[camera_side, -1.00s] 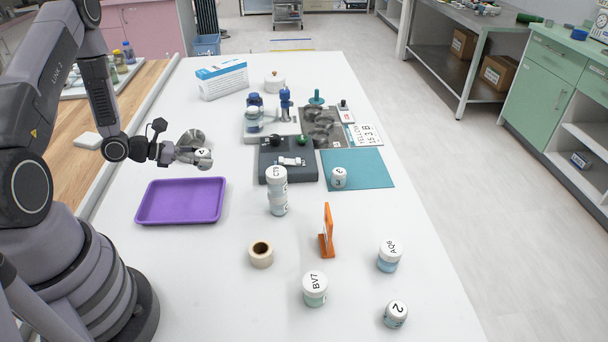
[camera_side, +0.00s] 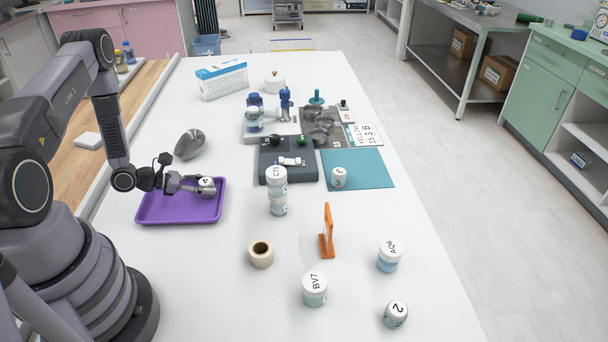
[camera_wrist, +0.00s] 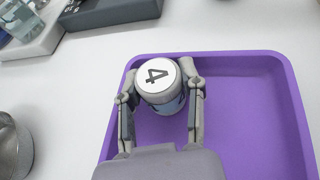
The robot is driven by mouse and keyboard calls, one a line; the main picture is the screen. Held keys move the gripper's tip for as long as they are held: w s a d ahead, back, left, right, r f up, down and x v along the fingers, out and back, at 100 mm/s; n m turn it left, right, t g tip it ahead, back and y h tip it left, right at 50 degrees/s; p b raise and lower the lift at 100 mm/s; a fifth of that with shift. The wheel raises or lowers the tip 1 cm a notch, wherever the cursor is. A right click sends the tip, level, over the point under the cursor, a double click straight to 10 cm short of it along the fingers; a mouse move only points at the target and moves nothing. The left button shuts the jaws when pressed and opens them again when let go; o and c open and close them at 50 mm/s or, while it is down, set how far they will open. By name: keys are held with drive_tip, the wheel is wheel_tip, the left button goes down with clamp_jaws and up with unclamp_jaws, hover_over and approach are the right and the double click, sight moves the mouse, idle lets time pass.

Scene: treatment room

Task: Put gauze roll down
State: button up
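My gripper (camera_side: 205,187) is shut on a small white-lidded jar marked 4 (camera_wrist: 158,80), with one finger on each side. The jar is upright or nearly so, over the purple tray (camera_side: 150,217); I cannot tell whether its base touches the tray floor. The tray also fills much of the wrist view (camera_wrist: 255,105) and is otherwise empty. A cream roll with a dark hollow core (camera_side: 261,257), which looks like the gauze roll, stands on the white table, well away from my gripper.
A metal scoop (camera_side: 189,144) lies behind the tray. Stacked jars (camera_side: 277,190), an orange stand (camera_side: 327,232) and jars marked BV7 (camera_side: 315,290), A06 (camera_side: 389,258) and 2 (camera_side: 396,315) stand to the right. A grey device (camera_side: 272,171) and teal mat (camera_side: 370,172) lie further back.

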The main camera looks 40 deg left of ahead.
drive_tip(key=o, duration=0.4)
drive_tip(key=shift+o, duration=0.2)
drive_tip(key=shift+r, duration=0.1)
